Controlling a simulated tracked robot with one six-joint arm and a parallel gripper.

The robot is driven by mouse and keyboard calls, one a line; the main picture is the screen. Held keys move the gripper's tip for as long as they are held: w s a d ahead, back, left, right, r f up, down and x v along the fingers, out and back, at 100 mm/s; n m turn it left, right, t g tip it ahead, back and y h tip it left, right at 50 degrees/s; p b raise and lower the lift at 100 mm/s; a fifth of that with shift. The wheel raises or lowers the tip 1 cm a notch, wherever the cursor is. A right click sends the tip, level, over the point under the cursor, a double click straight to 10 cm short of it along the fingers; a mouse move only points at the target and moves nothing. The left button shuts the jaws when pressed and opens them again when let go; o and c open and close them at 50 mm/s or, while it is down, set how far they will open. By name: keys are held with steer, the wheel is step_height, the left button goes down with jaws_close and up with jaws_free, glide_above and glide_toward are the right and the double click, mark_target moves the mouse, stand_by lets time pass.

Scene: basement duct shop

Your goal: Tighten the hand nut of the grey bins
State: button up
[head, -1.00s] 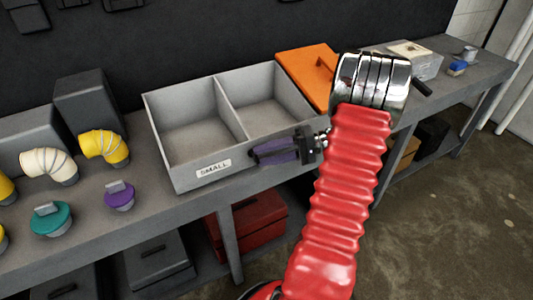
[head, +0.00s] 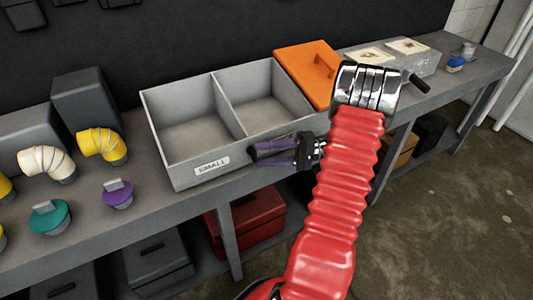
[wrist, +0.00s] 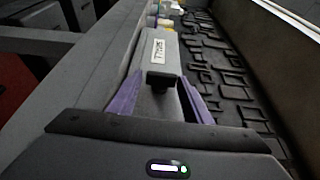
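The grey bins (head: 200,179) are a two-compartment open tray on the bench, with a "SMALL" label on the front. In the wrist view a label also shows on a grey face (wrist: 174,70). My gripper (head: 252,156) has purple fingers and lies close in front of the bins, right of the label, pointing left. Its fingers are apart, with a gap between them. In the wrist view a small black block (wrist: 163,79) shows between the fingers; I cannot tell whether it is the hand nut or whether the fingers touch it. No hand nut is clearly seen in the head view.
An orange lidded box (head: 305,68) stands right of the bins, with a grey box (head: 425,62) beyond. Yellow and cream elbows (head: 100,145) and teal and purple capped pieces (head: 117,193) stand left. A red case (head: 255,217) is under the bench. Floor at right is clear.

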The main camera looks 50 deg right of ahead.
steer(key=o, duration=0.4)
steer(key=v, duration=1.3)
steer(key=shift+s+d, duration=0.3)
stand_by(0.3)
